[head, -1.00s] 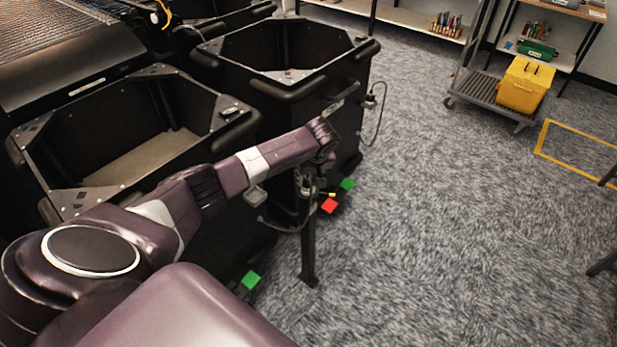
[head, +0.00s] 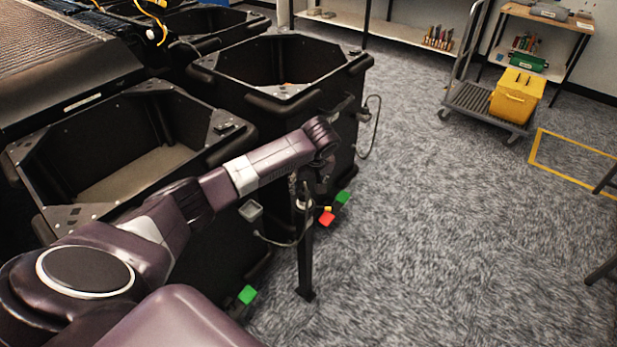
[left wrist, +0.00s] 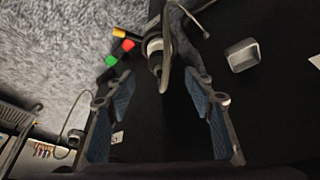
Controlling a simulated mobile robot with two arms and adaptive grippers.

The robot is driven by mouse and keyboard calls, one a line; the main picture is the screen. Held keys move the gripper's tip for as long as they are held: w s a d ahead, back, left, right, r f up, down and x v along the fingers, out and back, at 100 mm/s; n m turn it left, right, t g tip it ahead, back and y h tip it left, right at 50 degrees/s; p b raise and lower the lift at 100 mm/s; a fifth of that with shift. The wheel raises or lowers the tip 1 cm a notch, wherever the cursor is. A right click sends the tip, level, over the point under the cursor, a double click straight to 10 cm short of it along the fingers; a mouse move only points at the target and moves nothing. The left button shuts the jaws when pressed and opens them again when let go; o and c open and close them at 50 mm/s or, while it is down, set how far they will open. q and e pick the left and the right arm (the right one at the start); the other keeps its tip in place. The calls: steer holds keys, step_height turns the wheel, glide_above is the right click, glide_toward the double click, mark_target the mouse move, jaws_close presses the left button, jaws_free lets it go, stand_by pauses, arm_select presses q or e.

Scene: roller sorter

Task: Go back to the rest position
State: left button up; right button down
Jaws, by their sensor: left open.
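My left arm reaches from the lower left across the head view, beside the black bins. My left gripper (head: 308,180) hangs below its wrist at the top of a black post (head: 306,255), with its fingers mostly hidden there. In the left wrist view my left gripper (left wrist: 158,78) is open, its two blue-padded fingers apart. A dark rounded fitting with a cable (left wrist: 156,45) lies beyond and between the fingertips. I cannot tell whether the fingers touch it. I see nothing held. My right gripper is in neither view.
A near black bin (head: 232,132) and a farther black bin (head: 350,72) stand close to my arm. Green and red tabs (head: 326,219) sit low by them. A cart (head: 478,100) with a yellow box (head: 517,95) stands at upper right. The carpet (head: 430,220) right of the post is clear.

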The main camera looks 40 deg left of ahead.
arm_select(q)
steer(key=v, duration=0.6)
